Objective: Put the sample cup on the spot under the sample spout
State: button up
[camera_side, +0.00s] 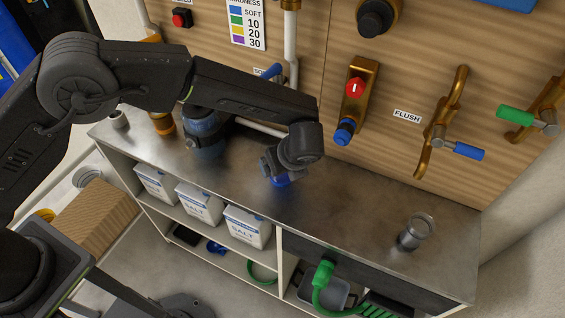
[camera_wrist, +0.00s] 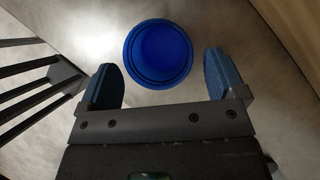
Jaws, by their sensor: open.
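My gripper (camera_side: 272,168) is low over the middle of the metal counter, pointing down. In the wrist view my gripper (camera_wrist: 161,82) is open, its two blue-grey fingers apart. A round blue thing (camera_wrist: 158,52) with concentric rims lies ahead of and between them, with nothing gripped. In the side view it shows as a blue patch (camera_side: 281,181), partly hidden by my gripper. I cannot tell whether it is a cup, a cap or a marked spot. A clear cup-like vessel (camera_side: 413,233) stands upright at the counter's right end, apart from my gripper.
A brass fitting with a red knob and blue tip (camera_side: 345,130) hangs on the wooden wall behind. Blue and green handled valves (camera_side: 455,148) project at right. A dark blue canister (camera_side: 203,135) stands left on the counter (camera_side: 345,205). Salt boxes (camera_side: 245,226) sit below.

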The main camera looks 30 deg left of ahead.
jog(key=v, duration=0.8)
jog(key=shift+o, duration=0.3)
jog(key=shift+s+d+r, duration=0.15)
jog(key=shift+d+r, duration=0.05)
jog(key=shift+r, duration=0.25)
